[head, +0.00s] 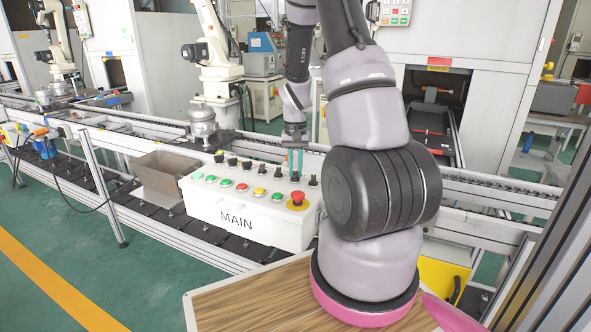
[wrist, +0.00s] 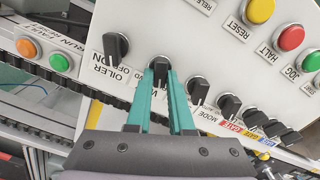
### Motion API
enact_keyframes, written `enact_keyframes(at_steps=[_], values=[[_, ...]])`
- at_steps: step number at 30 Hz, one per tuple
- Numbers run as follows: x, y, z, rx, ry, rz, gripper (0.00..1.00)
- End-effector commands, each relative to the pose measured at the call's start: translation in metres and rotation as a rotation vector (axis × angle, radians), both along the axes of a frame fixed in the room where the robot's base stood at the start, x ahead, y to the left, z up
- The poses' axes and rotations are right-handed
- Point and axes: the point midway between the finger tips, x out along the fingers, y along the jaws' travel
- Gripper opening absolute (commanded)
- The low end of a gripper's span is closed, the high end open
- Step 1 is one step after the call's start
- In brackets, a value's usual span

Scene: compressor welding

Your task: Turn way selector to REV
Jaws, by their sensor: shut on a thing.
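The white control box (head: 245,217) marked MAIN stands on the line with a back row of black selector knobs. My gripper (head: 295,174) reaches down from above onto the knob second from the right end. In the wrist view, my gripper's teal fingers (wrist: 160,71) are shut on a black selector knob (wrist: 158,63), one finger on each side. This knob sits next to the OILER knob (wrist: 116,46). Its label is mostly covered by the fingers, so its name and the position it points to cannot be read fully.
Another black knob (wrist: 197,88) is close on the other side of my fingers. A red emergency button (head: 297,199) and several coloured buttons line the box front. A grey bin (head: 163,178) stands left of the box. A wooden tabletop (head: 250,302) lies in front.

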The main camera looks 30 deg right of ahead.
Motion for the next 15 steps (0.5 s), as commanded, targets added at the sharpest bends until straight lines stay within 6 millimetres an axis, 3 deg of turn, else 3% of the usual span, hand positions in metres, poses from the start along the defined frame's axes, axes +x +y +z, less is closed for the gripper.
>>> enact_keyframes(at_steps=[11, 12, 14, 15], values=[[0.0003, 0.0003, 0.0000, 0.000, -0.001, 0.009, 0.00], [0.0003, 0.0003, 0.0000, 0.000, -0.001, 0.009, 0.24], [0.0002, 0.0002, 0.0000, 0.000, -0.001, 0.008, 0.47], [0.0001, 0.0003, 0.0000, 0.000, 0.000, 0.008, 0.50]])
